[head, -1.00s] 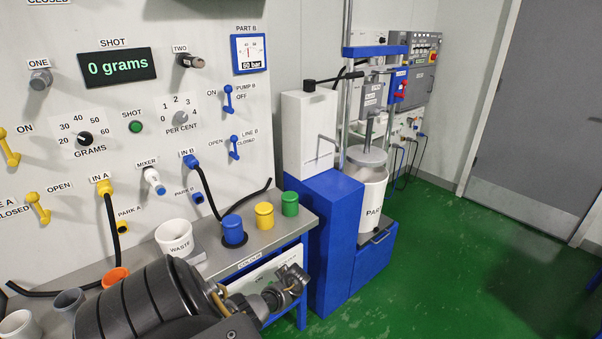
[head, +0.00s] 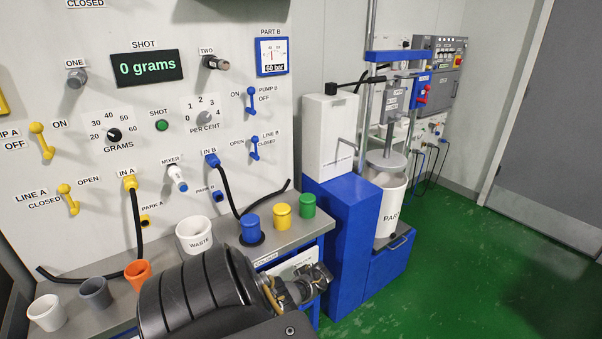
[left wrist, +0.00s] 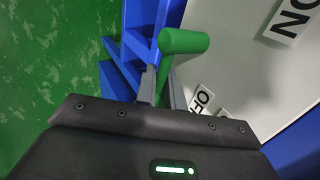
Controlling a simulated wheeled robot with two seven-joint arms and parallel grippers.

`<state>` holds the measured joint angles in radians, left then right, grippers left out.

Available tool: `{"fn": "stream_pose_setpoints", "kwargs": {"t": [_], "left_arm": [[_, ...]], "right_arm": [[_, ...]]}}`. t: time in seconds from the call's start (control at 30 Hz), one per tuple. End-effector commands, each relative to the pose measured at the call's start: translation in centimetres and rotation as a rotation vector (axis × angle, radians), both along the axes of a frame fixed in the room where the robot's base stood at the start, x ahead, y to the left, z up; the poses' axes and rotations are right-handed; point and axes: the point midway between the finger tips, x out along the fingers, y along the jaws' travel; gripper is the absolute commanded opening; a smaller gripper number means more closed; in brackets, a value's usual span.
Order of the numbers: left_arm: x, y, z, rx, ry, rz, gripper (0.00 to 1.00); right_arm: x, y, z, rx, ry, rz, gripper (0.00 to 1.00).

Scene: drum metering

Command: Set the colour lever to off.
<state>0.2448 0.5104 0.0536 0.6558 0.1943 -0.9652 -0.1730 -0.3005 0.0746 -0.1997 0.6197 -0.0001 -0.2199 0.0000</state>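The green colour lever (left wrist: 184,41) shows in the left wrist view, its rounded end standing out beyond my fingers. My left gripper (left wrist: 161,88) has its two fingers close on either side of the lever's stem and appears shut on it. An OFF label (left wrist: 202,98) is beside the fingers and an ON label (left wrist: 295,18) is at the upper right. In the head view my left gripper (head: 318,279) is at the white colour panel (head: 292,262) below the bench edge; the lever is hidden there. My right gripper is not in view.
Blue (head: 251,229), yellow (head: 282,217) and green (head: 307,206) pots and the waste cup (head: 194,236) stand on the bench above my arm. A blue cabinet (head: 338,240) is just right of the gripper. Green floor (head: 460,250) is clear beyond.

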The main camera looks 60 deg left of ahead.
Motion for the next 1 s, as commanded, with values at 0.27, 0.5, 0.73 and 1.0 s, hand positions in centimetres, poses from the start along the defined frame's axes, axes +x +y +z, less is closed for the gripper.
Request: {"fn": "stream_pose_setpoints", "kwargs": {"t": [0.27,0.5,0.73,1.0], "left_arm": [[0.8,0.2,0.4,0.006,-0.017,-0.006,0.24],[0.4,0.2,0.3,0.003,-0.012,-0.002,0.24],[0.2,-0.3,1.2,0.003,-0.008,0.0,0.24],[1.1,-3.2,5.4,0.0,-0.013,-0.009,0.24]], "right_arm": [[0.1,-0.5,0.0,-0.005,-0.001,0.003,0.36],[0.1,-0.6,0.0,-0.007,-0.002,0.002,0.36],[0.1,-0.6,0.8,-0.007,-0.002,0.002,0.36],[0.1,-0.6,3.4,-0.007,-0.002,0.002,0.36]]}}
